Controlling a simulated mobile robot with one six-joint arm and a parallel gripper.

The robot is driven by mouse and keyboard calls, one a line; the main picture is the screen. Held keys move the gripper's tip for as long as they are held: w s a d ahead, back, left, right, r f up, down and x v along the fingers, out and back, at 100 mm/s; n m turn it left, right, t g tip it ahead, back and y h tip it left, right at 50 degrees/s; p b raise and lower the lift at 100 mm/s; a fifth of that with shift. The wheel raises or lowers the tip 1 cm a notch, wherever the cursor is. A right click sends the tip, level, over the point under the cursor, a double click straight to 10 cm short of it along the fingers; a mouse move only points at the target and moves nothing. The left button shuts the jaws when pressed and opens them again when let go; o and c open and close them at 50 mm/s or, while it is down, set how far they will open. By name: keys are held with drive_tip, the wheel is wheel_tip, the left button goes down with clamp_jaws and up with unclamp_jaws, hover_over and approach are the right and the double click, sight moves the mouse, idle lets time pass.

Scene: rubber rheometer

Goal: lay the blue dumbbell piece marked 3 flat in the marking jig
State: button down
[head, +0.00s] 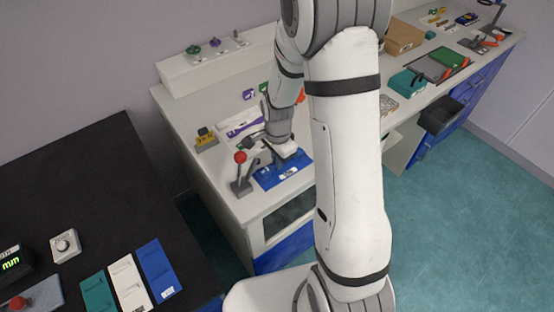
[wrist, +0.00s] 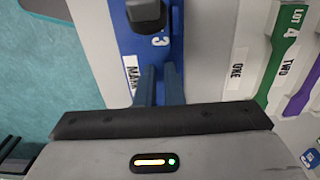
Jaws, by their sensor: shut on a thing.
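The blue marking jig (head: 270,178) lies near the front edge of the white bench; a red-knobbed lever (head: 240,157) stands at its left. My gripper (head: 287,150) is low over the jig. In the wrist view, the jig (wrist: 125,45) is blue with a partly hidden white label. My gripper (wrist: 160,85) is shut on the blue dumbbell piece (wrist: 160,42), whose white 3 shows just beyond the fingertips. A black block (wrist: 147,15) sits beyond the 3. Blue on blue, I cannot tell whether the piece touches the jig or is fully flat.
A white rack (wrist: 236,70), labelled ONE and TWO, holds green (wrist: 280,55) and purple (wrist: 303,90) pieces right of the jig in the wrist view. A yellow-marked block (head: 205,137) stands left on the bench. Coloured cards (head: 130,283) lie on the black table.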

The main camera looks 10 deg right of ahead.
drive_tip(key=c, duration=1.5)
unclamp_jaws()
drive_tip(key=shift+r+b, duration=0.3)
drive_tip(key=shift+r, duration=3.6)
drive_tip(key=s+r+n+t, duration=0.1)
drive_tip(key=s+r+n, duration=0.3)
drive_tip(key=s, duration=0.1)
drive_tip(key=s+d+r+n+t, duration=0.1)
drive_tip(key=s+r+n, duration=0.4)
drive_tip(key=s, duration=0.1)
drive_tip(key=s+r+n+t, duration=0.1)
drive_tip(key=s+r+n, duration=0.3)
drive_tip(key=s+r, duration=0.1)
drive_tip(key=shift+s+d+n, duration=0.15)
drive_tip(key=shift+s+n, duration=0.15)
drive_tip(key=shift+s, duration=0.45)
